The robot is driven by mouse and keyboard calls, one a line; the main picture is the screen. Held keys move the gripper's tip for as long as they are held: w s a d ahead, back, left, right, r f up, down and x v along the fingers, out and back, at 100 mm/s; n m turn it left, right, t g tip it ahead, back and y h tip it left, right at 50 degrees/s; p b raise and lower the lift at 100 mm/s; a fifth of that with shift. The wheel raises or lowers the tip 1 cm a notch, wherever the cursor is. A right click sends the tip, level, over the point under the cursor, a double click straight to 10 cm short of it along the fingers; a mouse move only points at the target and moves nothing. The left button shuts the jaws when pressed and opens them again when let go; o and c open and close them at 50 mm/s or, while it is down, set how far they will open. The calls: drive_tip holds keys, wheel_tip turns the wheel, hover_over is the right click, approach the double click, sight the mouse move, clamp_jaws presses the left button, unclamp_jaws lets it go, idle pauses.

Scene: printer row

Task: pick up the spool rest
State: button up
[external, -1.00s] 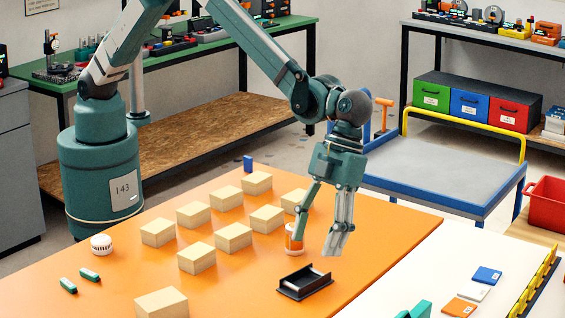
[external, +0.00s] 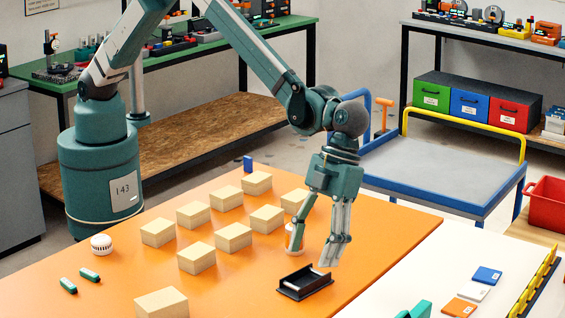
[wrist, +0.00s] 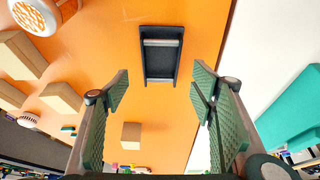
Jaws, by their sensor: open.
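The spool rest (external: 304,283) is a black tray-like frame with pale rollers, lying on the orange table near its right edge. In the wrist view the spool rest (wrist: 161,62) is at the upper middle, ahead of the fingertips and roughly centred between them. My gripper (external: 312,256) is open and empty, pointing down above and just behind the spool rest in the external view. In the wrist view both green-padded fingers of my gripper (wrist: 160,90) are spread apart, not touching the rest.
Several wooden blocks (external: 196,258) stand left of my gripper. An orange-and-white cylinder (external: 290,240) is partly hidden behind a finger; it also shows in the wrist view (wrist: 38,14). A white surface (external: 400,270) adjoins on the right. The table in front of the rest is clear.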

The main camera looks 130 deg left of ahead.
sight(308, 269)
drive_tip(key=shift+f, duration=0.1)
drive_tip(key=shift+b+x, duration=0.4)
drive_tip(key=shift+x, duration=2.1)
drive_tip(key=shift+w+a, duration=0.1)
drive_tip(key=shift+c, duration=0.5)
drive_tip(key=c, duration=1.1)
